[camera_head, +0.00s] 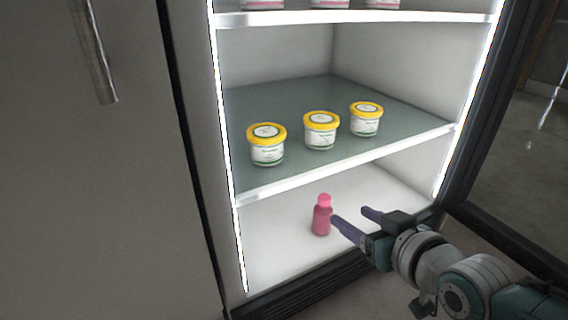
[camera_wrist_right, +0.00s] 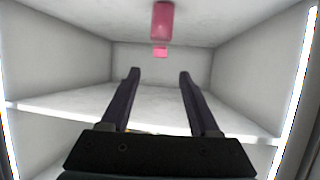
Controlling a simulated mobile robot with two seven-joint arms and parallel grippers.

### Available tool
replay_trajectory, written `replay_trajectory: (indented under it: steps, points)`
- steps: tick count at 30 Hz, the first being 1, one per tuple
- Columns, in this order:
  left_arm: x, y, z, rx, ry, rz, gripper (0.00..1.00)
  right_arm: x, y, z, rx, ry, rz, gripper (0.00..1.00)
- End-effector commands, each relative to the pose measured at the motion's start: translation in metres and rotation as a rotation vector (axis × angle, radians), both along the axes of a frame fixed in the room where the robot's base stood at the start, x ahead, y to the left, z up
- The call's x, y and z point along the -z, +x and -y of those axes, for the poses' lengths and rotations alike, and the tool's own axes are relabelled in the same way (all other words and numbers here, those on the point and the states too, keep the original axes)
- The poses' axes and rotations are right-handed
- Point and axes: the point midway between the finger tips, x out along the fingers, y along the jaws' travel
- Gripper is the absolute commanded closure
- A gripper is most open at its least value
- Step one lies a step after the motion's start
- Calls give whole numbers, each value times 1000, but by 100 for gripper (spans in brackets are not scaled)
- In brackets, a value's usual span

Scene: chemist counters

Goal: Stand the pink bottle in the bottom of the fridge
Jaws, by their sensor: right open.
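The pink bottle (camera_head: 321,219) stands upright on the white bottom of the fridge (camera_head: 275,250), near its front. My right gripper (camera_head: 352,214) is open and empty, just right of the bottle, reaching in from the right. In the right wrist view, which appears upside down, the bottle (camera_wrist_right: 162,22) is at the top centre, beyond the fingertips (camera_wrist_right: 160,74) and not between them. A small gap seems to lie between fingers and bottle. My left gripper is not in view.
A shelf (camera_head: 300,90) above the bottle holds three yellow-lidded jars (camera_head: 320,130). A higher shelf (camera_head: 350,17) holds pink-marked containers. The open fridge door (camera_head: 520,150) is at the right, and a closed grey door with a handle (camera_head: 95,50) at the left. The fridge bottom around the bottle is clear.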

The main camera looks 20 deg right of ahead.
Motion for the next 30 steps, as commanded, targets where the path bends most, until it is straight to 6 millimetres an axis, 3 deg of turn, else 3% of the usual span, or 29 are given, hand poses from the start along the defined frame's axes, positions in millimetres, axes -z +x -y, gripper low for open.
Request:
replay_trajectory:
  steps: [4, 7, 13, 18, 21, 25, 30]
  points:
    - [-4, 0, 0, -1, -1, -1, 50, 0, -12, -19, -45, 4, -75, 38]
    - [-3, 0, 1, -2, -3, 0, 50, 3, -37, -46, -109, 1, -205, 38]
    - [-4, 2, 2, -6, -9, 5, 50, -16, -124, -87, -207, -38, -535, 38]
    - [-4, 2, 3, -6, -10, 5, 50, -46, -194, -94, -215, -66, -750, 38]
    - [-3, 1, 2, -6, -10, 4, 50, -59, -220, -94, -210, -72, -823, 38]
    - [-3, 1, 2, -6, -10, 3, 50, -66, -234, -93, -204, -75, -863, 38]
    - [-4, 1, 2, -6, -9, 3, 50, -67, -235, -93, -204, -75, -867, 38]
